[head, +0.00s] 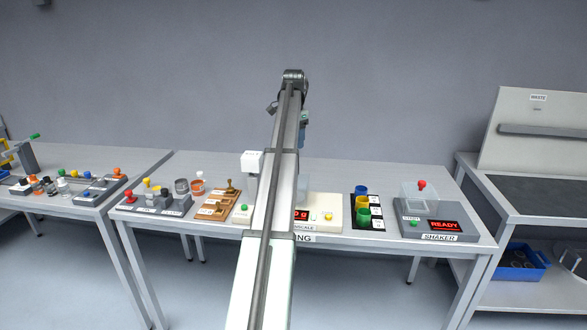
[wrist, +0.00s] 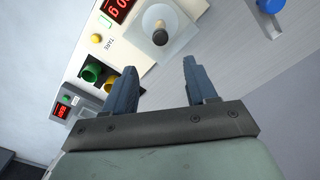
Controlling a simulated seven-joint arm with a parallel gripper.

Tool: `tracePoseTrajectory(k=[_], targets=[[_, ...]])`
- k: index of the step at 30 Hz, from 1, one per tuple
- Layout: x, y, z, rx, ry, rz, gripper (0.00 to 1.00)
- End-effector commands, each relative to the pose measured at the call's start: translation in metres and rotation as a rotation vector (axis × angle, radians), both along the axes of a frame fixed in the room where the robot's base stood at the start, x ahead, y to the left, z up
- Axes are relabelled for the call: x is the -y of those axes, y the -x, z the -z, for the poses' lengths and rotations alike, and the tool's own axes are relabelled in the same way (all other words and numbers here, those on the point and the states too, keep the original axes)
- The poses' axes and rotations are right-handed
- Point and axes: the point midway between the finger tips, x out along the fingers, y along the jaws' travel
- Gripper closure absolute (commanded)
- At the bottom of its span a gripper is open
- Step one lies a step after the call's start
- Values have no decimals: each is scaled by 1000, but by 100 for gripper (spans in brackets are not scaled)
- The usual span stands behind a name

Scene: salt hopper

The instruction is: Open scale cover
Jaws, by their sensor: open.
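The scale (head: 318,209) is a cream box with a red display and a yellow button on the table, partly hidden behind my arm in the head view. In the wrist view the scale (wrist: 118,32) is at the top, with its see-through cover (wrist: 178,42) in place. A dark round knob (wrist: 160,37) stands on the cover. My gripper (wrist: 160,66) is open and empty, its two blue-grey fingers apart, with the knob beyond the gap between the fingertips. In the head view only a bluish part of my gripper (head: 303,134) shows beside the arm, above the table.
Blue, green and yellow cups (head: 362,209) stand on a black rack right of the scale. The shaker (head: 430,219) with a clear red-knobbed cover is farther right. Left of my arm are a white dispenser (head: 251,161), a brown board (head: 217,206) and small jars (head: 189,187).

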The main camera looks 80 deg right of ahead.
Motion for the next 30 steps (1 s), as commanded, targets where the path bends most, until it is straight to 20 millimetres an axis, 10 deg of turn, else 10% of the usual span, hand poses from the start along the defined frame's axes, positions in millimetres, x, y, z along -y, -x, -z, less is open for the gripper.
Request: tracePoseTrajectory(k=[15, 30], targets=[[-1, -1, 89, 1, -2, 0, 43], [0, -1, 115, 1, 0, 1, 43]])
